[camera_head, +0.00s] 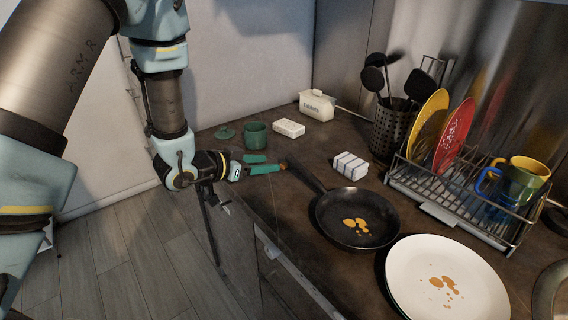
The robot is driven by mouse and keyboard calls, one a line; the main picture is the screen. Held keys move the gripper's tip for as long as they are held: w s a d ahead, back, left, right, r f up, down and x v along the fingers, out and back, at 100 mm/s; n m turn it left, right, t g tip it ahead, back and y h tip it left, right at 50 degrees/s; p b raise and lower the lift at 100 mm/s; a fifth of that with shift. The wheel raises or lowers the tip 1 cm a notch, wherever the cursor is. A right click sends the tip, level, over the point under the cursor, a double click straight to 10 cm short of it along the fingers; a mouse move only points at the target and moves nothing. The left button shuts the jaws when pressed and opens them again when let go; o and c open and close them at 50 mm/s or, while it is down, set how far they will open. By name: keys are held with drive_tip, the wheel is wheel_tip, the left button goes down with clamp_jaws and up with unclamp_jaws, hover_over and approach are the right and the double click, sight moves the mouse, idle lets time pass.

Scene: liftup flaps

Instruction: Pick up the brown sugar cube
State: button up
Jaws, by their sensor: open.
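A small brown piece (283,165), which looks like the brown sugar cube, is on the dark counter near the end of the pan's handle. My gripper (268,163) is over the counter's left edge with its teal fingers apart. The brown piece is just right of the fingertips, close to the nearer finger. I cannot tell whether they touch. Nothing shows held between the fingers.
A frying pan (352,222) with its handle toward my gripper and a white plate (412,258) are to the right. A green cup (255,134), a white block (289,128) and a striped box (350,165) stand behind. A dish rack (440,200) is at right.

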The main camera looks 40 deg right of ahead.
sight(283, 163)
drive_tip(key=shift+p+x, duration=1.25)
drive_tip(key=shift+x, duration=1.5)
drive_tip(key=shift+a+f, duration=0.1)
drive_tip(key=shift+f, duration=0.1)
drive_tip(key=shift+c, duration=0.2)
clamp_jaws()
